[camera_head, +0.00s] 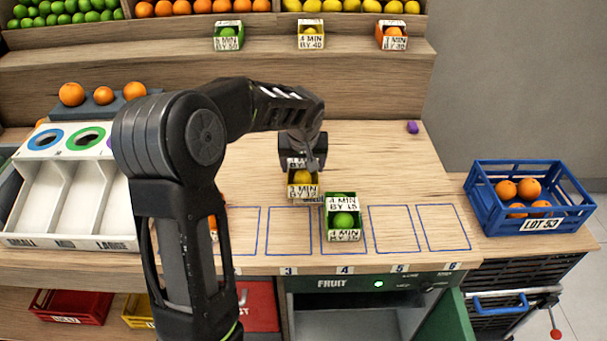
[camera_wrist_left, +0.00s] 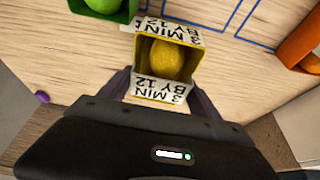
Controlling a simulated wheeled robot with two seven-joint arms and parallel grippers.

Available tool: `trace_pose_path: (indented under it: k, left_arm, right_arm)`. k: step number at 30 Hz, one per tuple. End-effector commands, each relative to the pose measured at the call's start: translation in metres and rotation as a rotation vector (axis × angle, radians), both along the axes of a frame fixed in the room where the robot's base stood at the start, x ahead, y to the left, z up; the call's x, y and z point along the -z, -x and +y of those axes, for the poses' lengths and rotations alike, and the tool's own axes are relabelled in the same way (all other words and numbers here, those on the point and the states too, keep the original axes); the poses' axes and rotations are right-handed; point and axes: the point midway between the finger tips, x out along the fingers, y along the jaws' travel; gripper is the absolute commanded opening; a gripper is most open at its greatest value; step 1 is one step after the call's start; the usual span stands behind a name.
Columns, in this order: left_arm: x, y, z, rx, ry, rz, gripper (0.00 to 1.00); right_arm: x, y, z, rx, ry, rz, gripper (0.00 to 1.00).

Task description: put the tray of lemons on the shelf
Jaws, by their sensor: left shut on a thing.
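A small yellow tray (camera_head: 303,191) with a lemon (camera_head: 302,178) in it is between the fingers of my left gripper (camera_head: 303,163), which is shut on it. In the left wrist view the yellow tray (camera_wrist_left: 146,43) sits upright between both fingers, with the lemon (camera_wrist_left: 170,61) inside and white labels on two sides. I cannot tell whether it touches the counter. The wooden shelf (camera_head: 270,50) is a raised step at the back. My right gripper is not in view.
A green tray (camera_head: 343,235) with a lime stands in outlined slot 4, close beside the yellow tray. An orange tray (camera_head: 213,228) is mostly hidden by my arm. Small green (camera_head: 228,44), yellow (camera_head: 311,42) and orange (camera_head: 393,44) trays stand on the shelf, with gaps between.

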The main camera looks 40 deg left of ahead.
Motion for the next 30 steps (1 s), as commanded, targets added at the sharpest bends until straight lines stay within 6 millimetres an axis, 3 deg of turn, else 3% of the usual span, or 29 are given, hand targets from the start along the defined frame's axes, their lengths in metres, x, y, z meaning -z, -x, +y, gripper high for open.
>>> trace_pose_path:
  k: [8,18,29,30]
  left_arm:
    - [0.001,0.0,0.0,0.0,-0.001,-0.002,0.23]
    - [0.037,0.0,0.0,0.0,-0.001,0.001,0.23]
    - [0.041,0.0,0.0,0.0,0.0,-0.002,0.23]
    - [0.042,0.0,0.0,0.0,-0.001,-0.001,0.73]
  right_arm:
    - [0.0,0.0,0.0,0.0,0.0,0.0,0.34]
    - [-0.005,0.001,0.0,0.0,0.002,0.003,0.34]
    - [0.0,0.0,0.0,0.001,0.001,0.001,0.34]
    - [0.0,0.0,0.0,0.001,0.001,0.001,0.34]
